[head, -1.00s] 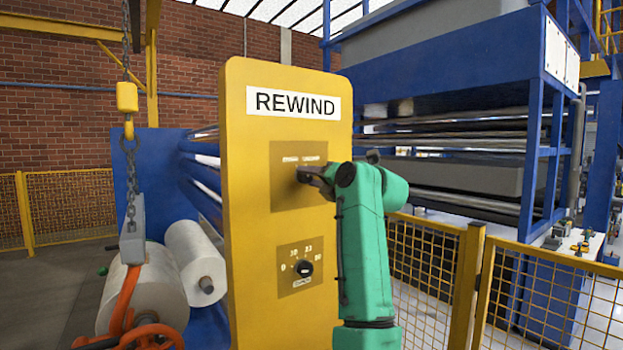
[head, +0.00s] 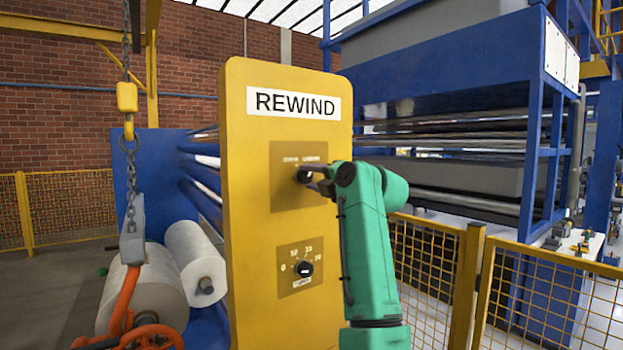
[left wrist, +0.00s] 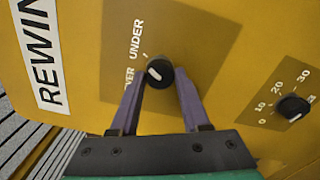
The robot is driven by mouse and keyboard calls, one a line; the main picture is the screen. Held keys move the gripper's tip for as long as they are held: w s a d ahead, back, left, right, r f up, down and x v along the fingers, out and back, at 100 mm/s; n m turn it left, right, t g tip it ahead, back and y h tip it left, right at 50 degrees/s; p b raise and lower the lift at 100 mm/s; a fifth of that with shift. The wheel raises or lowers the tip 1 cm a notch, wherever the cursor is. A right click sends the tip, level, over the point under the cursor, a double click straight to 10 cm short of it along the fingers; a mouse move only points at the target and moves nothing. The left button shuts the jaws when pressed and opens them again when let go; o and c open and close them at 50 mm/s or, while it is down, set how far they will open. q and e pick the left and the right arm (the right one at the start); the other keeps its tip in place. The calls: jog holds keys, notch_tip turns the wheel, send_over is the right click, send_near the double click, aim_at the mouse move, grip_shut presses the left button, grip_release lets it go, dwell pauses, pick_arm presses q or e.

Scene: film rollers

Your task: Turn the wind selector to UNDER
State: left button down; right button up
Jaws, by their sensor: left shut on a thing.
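The wind selector is a small black round knob (head: 303,175) with a white mark, on a brown plate in the upper part of the yellow REWIND panel (head: 240,215). I cannot tell for sure which word the mark points to. My left gripper (left wrist: 160,78) is shut on the knob, one finger on each side. It also shows in the head view (head: 310,180), at the knob. My right gripper is not in view.
A second black dial (head: 304,268) with numbers sits lower on the panel. A hoist chain and hook (head: 128,105) hang at the left by white film rolls (head: 155,285). Yellow mesh fencing (head: 430,262) stands right of the panel.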

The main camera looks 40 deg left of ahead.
pick_arm(q)
jog(key=shift+r, duration=0.1)
jog(key=shift+c, duration=1.9)
grip_release()
jog(key=shift+d+f+b, duration=0.2)
jog(key=shift+d+b, duration=0.1)
jog(key=b+v, duration=0.5)
jog(key=v, duration=0.9)
jog(key=shift+b, duration=0.3)
jog(key=shift+r, duration=0.1)
